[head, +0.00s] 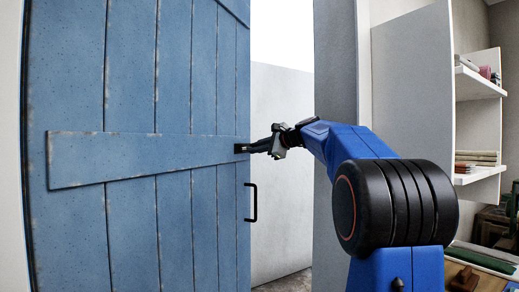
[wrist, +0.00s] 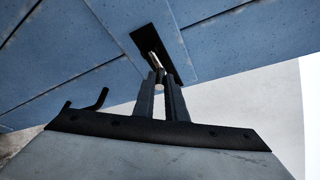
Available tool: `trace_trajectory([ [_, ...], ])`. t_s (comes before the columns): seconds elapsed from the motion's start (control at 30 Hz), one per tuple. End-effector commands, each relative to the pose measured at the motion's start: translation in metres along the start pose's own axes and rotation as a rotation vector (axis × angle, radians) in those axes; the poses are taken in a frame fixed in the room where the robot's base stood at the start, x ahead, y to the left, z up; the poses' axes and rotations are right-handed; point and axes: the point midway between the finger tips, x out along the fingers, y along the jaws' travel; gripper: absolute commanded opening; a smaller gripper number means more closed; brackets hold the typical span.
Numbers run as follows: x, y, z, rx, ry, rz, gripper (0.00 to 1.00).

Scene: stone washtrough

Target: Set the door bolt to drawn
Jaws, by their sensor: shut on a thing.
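The blue plank door (head: 130,90) fills the left of the head view. The door bolt (head: 240,148) is a small black fitting at the door's right edge, at the end of the diagonal brace. In the wrist view the bolt's dark plate (wrist: 147,40) lies on the blue boards with a pale metal rod on it. My gripper (head: 256,147) reaches it from the right. In the wrist view my gripper (wrist: 160,80) has its two fingers closed around the small knob of the bolt. The fingers partly hide the knob, and I cannot tell the bolt's exact position.
A black pull handle (head: 252,203) sits below the bolt on the door. Right of the door edge is an opening with a pale wall (head: 282,180) beyond. A grey post (head: 336,70) stands right of it. Shelves (head: 480,85) with folded things are at the far right.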

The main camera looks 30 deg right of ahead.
Motion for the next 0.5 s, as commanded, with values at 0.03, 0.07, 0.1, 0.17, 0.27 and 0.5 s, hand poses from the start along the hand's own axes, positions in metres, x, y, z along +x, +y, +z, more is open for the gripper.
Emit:
trace_trajectory([
  [0.03, -0.0028, 0.0041, 0.0060, -0.001, 0.000, 0.000, 0.00],
  [0.07, -0.0036, 0.0059, 0.0077, 0.000, 0.000, 0.000, 0.00],
  [0.1, -0.0046, 0.0075, 0.0096, 0.000, 0.001, -0.001, 0.00],
  [0.17, -0.0054, 0.0089, 0.0114, 0.000, 0.001, 0.000, 0.00],
  [0.27, -0.0053, 0.0094, 0.0119, 0.000, 0.000, 0.001, 0.00],
  [0.5, -0.0051, 0.0097, 0.0125, 0.000, -0.002, 0.002, 0.30],
])
